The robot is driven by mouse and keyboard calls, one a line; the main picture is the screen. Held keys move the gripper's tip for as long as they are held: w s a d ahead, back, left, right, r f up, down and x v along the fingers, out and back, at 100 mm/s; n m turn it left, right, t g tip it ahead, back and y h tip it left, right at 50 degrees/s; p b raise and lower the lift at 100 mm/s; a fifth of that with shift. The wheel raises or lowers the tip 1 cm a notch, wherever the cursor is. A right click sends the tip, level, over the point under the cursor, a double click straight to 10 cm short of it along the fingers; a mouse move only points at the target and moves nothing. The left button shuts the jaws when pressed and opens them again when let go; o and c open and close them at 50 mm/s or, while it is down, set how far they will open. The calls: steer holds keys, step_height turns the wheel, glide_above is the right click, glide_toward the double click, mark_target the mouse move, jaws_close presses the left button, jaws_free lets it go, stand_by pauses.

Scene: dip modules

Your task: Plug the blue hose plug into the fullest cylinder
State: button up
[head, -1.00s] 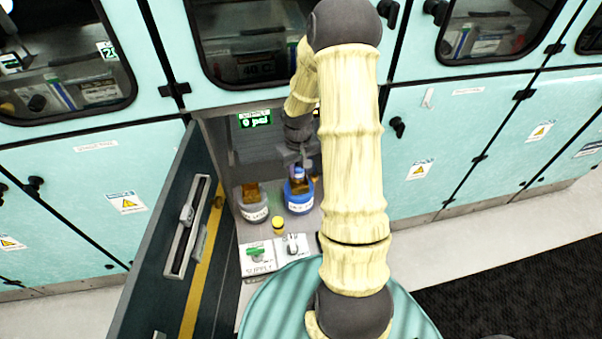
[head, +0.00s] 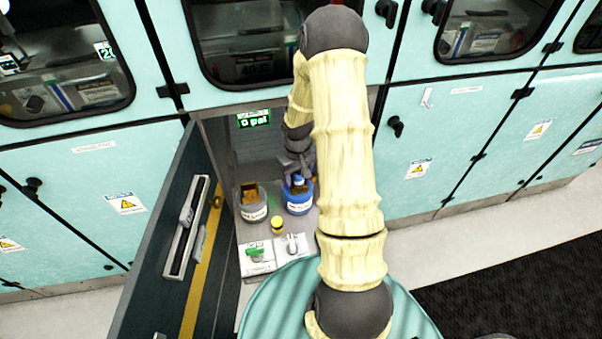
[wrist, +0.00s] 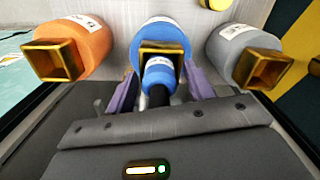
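The blue hose plug (wrist: 158,76) stands at the gold square socket (wrist: 160,47) of the blue cylinder (wrist: 163,28), covering part of its opening; I cannot tell how deep it sits. In the head view the plug (head: 298,181) shows over the blue cylinder (head: 299,203). My gripper (wrist: 160,82) has its purple fingers either side of the plug, with narrow gaps beside it; it looks open. An orange cylinder (wrist: 88,40) stands left and a grey cylinder (wrist: 232,45) right, both with empty gold sockets. The head view shows the grey one (head: 254,207); my arm hides the orange one.
An open dark cabinet door (head: 170,240) stands to the left. A green display (head: 254,118) reads 0 psi. A yellow-topped knob (head: 277,224), a green-handled supply valve (head: 256,254) and a white-handled valve (head: 292,244) sit in front of the cylinders.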

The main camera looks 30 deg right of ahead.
mark_target(297, 173)
steer(key=shift+r, duration=0.15)
step_height(297, 173, up, 12)
stand_by(0.6)
stand_by(0.4)
steer(key=s+a+r+t, duration=0.2)
steer(key=s+a+r, duration=0.5)
steer(key=s+a, duration=0.5)
steer(key=shift+s+a+r+t, duration=0.2)
steer(key=shift+a+r+t, duration=0.1)
steer(key=shift+a, duration=0.1)
stand_by(0.6)
